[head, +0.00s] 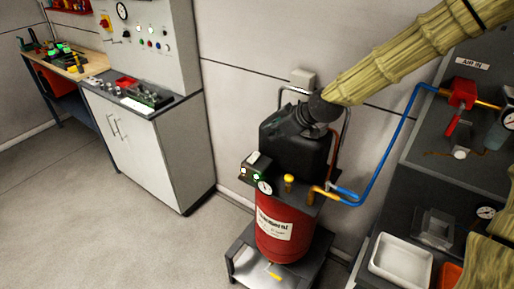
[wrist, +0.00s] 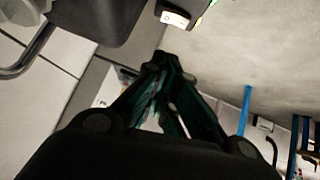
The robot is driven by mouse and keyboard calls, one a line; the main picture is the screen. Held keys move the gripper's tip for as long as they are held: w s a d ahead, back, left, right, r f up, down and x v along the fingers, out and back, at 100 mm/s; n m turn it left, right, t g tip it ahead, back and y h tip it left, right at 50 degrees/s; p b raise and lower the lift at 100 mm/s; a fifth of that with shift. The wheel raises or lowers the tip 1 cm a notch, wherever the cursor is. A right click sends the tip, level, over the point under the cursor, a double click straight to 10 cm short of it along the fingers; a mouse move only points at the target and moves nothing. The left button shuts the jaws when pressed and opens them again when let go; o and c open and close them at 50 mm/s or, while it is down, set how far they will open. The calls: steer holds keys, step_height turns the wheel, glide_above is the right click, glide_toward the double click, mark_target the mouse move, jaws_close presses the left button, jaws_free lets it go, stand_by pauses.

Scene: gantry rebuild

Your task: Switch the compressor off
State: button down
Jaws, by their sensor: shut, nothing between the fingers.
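The compressor has a red tank (head: 283,232) with a black motor housing (head: 292,150) on top. A dark switch box (head: 252,172) with a pale rocker switch (head: 254,158) and green lights sits at its left front, beside a round gauge (head: 265,187). The white rocker also shows at the top of the wrist view (wrist: 175,18); I cannot tell its position surely. My gripper (wrist: 172,60) is shut and empty, its fingertips below the rocker in that picture and apart from it. In the head view my gripper (head: 303,116) is dark against the black housing, and its fingertips are hard to make out.
A yellow knob (head: 289,180) and a blue hose (head: 376,172) are right of the switch box. A metal tube handle (head: 347,125) rises around the housing. A white cabinet (head: 150,150) stands left, and a white tray (head: 401,262) lies right. The floor left of the compressor is clear.

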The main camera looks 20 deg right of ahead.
steer(key=p, duration=0.4)
glide_above(258, 155)
steer(key=shift+s+a+f, duration=0.15)
steer(key=shift+f, duration=1)
steer(key=shift+s+a+f, duration=0.1)
steer(key=shift+a+f, duration=0.05)
steer(key=shift+f, duration=1.05)
steer(key=shift+s+a+f, duration=0.15)
steer(key=shift+f, duration=1)
steer(key=shift+w+d+f+p, duration=0.15)
steer(key=shift+f+p, duration=0.2)
steer(key=shift+f, duration=0.6)
steer(key=shift+d+f+p, duration=0.1)
steer(key=shift+f+p, duration=0.25)
steer(key=shift+f, duration=0.6)
steer(key=shift+f, duration=0.1)
steer(key=shift+w+d+f+b, duration=0.15)
steer(key=shift+f+b, duration=0.3)
steer(key=shift+b, duration=0.5)
steer(key=shift+r+p, duration=0.3)
